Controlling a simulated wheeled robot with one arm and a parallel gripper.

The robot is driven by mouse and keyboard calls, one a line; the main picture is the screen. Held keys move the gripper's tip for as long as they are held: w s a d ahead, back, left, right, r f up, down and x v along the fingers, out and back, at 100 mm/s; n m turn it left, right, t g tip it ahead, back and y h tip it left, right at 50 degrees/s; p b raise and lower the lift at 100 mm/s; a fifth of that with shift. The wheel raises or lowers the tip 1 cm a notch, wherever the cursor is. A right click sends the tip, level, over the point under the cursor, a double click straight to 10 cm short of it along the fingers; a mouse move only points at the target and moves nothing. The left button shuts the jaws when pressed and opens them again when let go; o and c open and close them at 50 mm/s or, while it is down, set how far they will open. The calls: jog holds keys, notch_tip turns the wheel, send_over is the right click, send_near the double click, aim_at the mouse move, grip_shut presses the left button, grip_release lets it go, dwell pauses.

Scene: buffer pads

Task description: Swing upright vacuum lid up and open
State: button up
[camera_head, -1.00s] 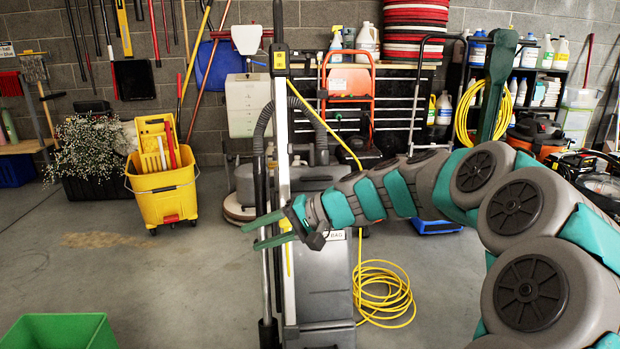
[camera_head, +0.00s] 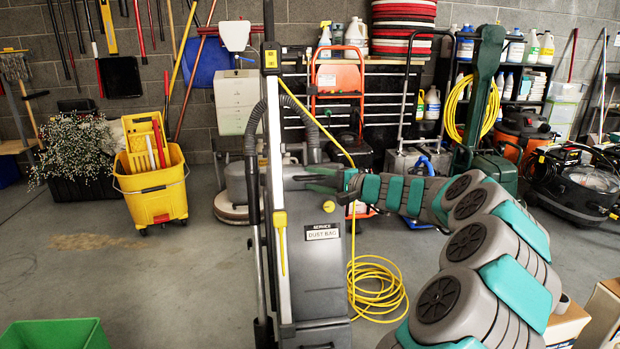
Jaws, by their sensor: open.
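The upright vacuum (camera_head: 322,275) stands in the middle of the view, a tall grey body with a pole handle (camera_head: 271,120) at its left. Its front panel carries a label reading "SERVICE DUST BAG" (camera_head: 322,232) and a round yellow knob (camera_head: 329,206) near the top. The lid appears closed; I cannot make out its edge exactly. I cannot tell whether the fingers touch the vacuum.
A yellow mop bucket (camera_head: 153,190) stands at the left. A green bin (camera_head: 55,334) is at the front left. A coiled yellow cord (camera_head: 376,290) lies right of the vacuum. Cardboard boxes (camera_head: 568,324) are at the lower right.

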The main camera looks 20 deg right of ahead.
jog(key=shift+x, duration=0.9)
jog(key=shift+s, duration=0.1)
jog(key=shift+c, duration=0.4)
grip_shut()
